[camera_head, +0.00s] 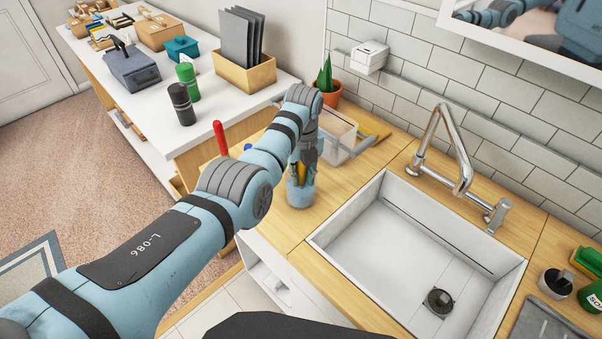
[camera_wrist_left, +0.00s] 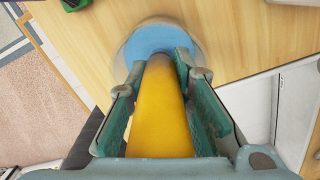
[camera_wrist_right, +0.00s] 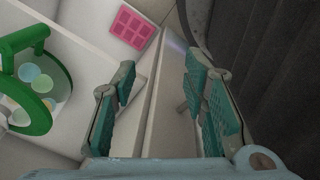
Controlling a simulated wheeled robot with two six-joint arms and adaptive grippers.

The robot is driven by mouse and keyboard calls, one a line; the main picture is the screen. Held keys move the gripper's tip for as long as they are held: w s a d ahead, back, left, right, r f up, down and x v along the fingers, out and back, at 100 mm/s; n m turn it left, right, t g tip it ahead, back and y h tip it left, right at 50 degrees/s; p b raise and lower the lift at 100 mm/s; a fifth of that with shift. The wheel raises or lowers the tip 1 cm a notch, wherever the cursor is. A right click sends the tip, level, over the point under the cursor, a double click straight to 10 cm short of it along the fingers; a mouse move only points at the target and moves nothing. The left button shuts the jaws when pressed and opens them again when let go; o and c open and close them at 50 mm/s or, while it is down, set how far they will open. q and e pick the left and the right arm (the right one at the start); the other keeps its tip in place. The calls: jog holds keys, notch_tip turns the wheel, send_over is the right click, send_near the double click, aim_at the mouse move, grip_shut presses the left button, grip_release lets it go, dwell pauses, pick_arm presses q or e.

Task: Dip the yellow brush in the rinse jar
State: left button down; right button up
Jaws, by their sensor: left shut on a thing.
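My left gripper (camera_head: 303,157) is shut on the yellow brush (camera_head: 300,173), which points down. The brush's thick yellow handle (camera_wrist_left: 160,115) fills the middle of the left wrist view, between the finger pads. The rinse jar (camera_head: 300,192) is a round clear jar with blue liquid, standing on the wooden counter left of the sink. In the left wrist view, the brush's far end overlaps the blue liquid of the jar (camera_wrist_left: 135,50). The brush's lower end seems to be within the jar's mouth; its tip is hidden. My right gripper (camera_wrist_right: 158,75) is open and empty.
The sink (camera_head: 400,250) with its faucet (camera_head: 450,150) lies right of the jar. A clear bin (camera_head: 343,135) and a potted plant (camera_head: 328,88) stand behind it. A red-handled tool (camera_head: 220,138) stands to the left. The right wrist view shows a green-handled basket (camera_wrist_right: 30,85).

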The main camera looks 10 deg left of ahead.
pick_arm(q)
notch_tip(320, 180, up, 3)
jog(key=p, duration=0.3)
jog(key=shift+r+p, duration=0.95)
jog(key=shift+r, duration=4.3)
